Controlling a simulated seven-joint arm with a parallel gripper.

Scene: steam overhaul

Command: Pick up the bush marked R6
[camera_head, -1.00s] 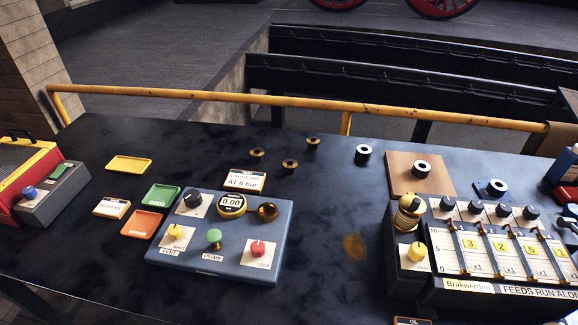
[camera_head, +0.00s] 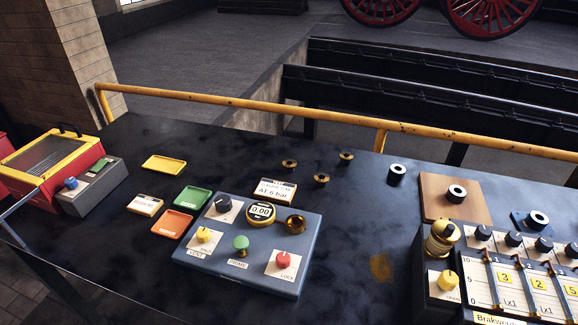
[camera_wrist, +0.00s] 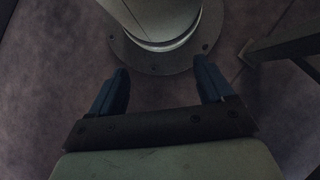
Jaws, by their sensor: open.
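Three small brass-coloured bushes stand on the dark bench in the head view: a left one (camera_head: 289,164), a front one (camera_head: 321,180) and a right one (camera_head: 346,158). Larger black rings with pale tops stand to their right: one on the bare bench (camera_head: 397,175), one on a brown board (camera_head: 432,207), one on a blue plate (camera_head: 520,220). No R6 marking is legible on any of them. My gripper (camera_wrist: 162,82) shows only in the wrist view, open with nothing between its two blue fingers. No bush shows in that view.
A blue-grey control box (camera_head: 235,262) with knobs and a gauge stands in front of the brass bushes. Yellow (camera_head: 164,164), green (camera_head: 193,197) and orange (camera_head: 172,223) trays lie to the left. A slider panel (camera_head: 510,285) fills the right. A yellow rail (camera_head: 250,112) runs behind the bench.

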